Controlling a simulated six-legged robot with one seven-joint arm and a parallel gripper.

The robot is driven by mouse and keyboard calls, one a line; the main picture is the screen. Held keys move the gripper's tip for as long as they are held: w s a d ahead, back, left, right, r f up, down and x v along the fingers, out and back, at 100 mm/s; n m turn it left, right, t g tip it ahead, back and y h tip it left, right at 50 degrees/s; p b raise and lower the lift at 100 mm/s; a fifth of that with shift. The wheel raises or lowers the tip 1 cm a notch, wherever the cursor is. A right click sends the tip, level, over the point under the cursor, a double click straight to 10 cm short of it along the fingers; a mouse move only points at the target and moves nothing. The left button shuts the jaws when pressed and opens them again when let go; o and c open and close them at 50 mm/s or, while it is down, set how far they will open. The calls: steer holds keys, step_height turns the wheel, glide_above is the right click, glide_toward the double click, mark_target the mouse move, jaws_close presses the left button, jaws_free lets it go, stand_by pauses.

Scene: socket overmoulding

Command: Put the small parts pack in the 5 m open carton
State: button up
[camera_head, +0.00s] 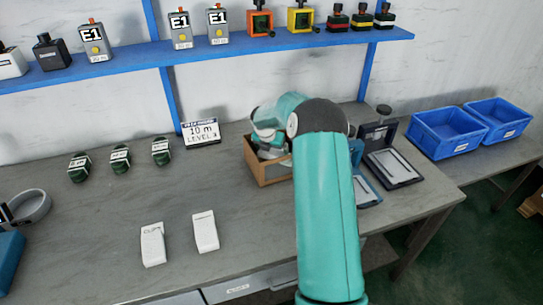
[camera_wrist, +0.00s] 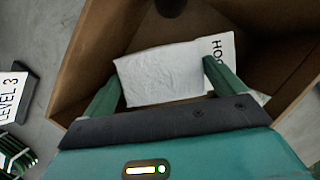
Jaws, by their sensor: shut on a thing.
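My gripper (camera_wrist: 163,76) is shut on a white pack (camera_wrist: 160,73), with one green finger at each end of it. Part of dark lettering shows at the pack's right end. The pack is within the walls of an open brown carton (camera_wrist: 92,48) in the wrist view; I cannot tell whether it touches the floor. In the head view the carton (camera_head: 272,177) stands on the bench, partly hidden by my arm. My fingers and the held pack are not clear there. No 5 m marking is readable on the carton.
A sign reading 10 m, level 3 (camera_head: 201,132) stands left of the carton. Two white packs (camera_head: 152,245) (camera_head: 205,232) and several dark green items (camera_head: 120,158) lie on the bench. An open dark case (camera_head: 393,167) and blue bins (camera_head: 447,132) are at right.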

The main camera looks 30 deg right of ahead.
mark_target(271, 155)
steer(key=shift+w+f, duration=0.1)
steer(key=shift+f, duration=1.7)
steer(key=shift+f, duration=0.15)
steer(key=o, duration=0.7)
steer(key=s+a+r+m, duration=0.4)
steer(key=s+a+r, duration=0.15)
steer(key=r, duration=0.35)
steer(key=s+a+r+m+t, duration=0.1)
steer(key=s+a+r+m, duration=0.2)
steer(key=s+a+r, duration=0.5)
steer(key=s+a+r+m, duration=0.2)
steer(key=a+r+m, duration=0.3)
steer(key=r, duration=0.6)
steer(key=s+a+m+y, duration=0.1)
steer(key=s+a+m, duration=0.3)
steer(key=s, duration=0.3)
steer(key=s+a+r+m+t+y, duration=0.1)
steer(key=s+a+m, duration=0.3)
steer(key=s, duration=0.4)
steer(key=s+a+r+m+y, duration=0.1)
steer(key=s+a+m, duration=0.3)
steer(key=s, duration=0.4)
steer(key=shift+s+a+r+m+t+y, duration=0.15)
steer(key=shift+s+a+m+t+y, duration=0.1)
steer(key=shift+m+t+y, duration=0.25)
